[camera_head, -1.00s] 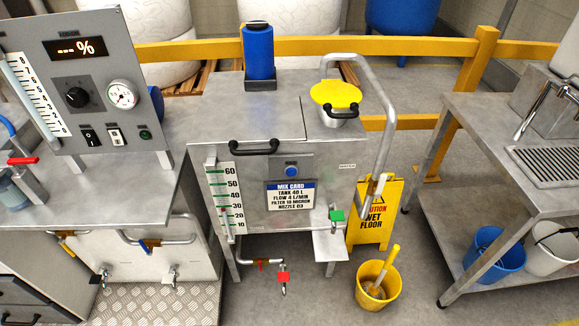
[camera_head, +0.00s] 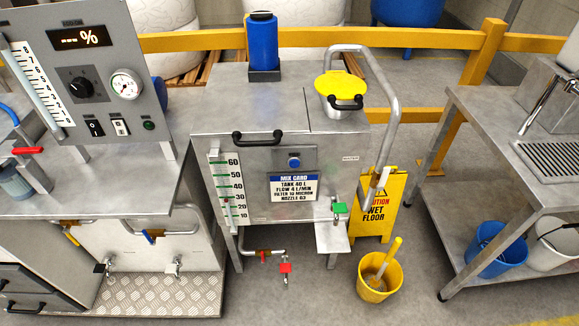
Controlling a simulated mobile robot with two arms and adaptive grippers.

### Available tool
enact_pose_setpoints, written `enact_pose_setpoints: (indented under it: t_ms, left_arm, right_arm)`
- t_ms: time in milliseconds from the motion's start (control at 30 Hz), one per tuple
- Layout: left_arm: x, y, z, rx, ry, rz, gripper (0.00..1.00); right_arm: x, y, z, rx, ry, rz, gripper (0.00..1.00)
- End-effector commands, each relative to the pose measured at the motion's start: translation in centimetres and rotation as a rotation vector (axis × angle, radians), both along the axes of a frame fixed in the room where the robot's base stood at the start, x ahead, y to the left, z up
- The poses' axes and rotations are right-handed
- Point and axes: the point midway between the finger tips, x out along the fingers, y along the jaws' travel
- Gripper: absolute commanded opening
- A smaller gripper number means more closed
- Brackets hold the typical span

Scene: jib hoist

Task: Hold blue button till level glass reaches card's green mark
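The blue button (camera_head: 294,163) sits on a grey plate on the front of the steel tank (camera_head: 250,112). The mix card (camera_head: 293,187) below it reads tank 40 L, flow 4 L/min. The level glass (camera_head: 215,192) stands at the left of the tank front, beside a white scale (camera_head: 232,188) marked 10 to 60 with small green marks. A small red mark shows low on the scale; the liquid level is too small to tell. Neither of my grippers is in view.
A yellow wet floor sign (camera_head: 378,208) and a yellow bucket (camera_head: 379,276) stand right of the tank. A control panel bench (camera_head: 90,185) is at left, a steel table (camera_head: 480,165) at right. Grey floor is open in front of the tank.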

Motion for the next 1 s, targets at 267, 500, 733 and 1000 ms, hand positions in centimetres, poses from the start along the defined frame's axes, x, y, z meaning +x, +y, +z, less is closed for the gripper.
enact_pose_setpoints:
  t_ms: [267,500,733,1000]
  left_arm:
    - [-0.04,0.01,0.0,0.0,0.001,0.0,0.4]
    - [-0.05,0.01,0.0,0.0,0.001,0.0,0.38]
    - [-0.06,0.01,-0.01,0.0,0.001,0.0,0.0]
    - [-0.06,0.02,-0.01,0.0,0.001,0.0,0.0]
  right_arm:
    - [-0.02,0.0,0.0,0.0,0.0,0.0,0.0]
    - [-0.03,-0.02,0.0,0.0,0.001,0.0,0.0]
    - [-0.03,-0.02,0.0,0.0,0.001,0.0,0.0]
    - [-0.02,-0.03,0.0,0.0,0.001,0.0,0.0]
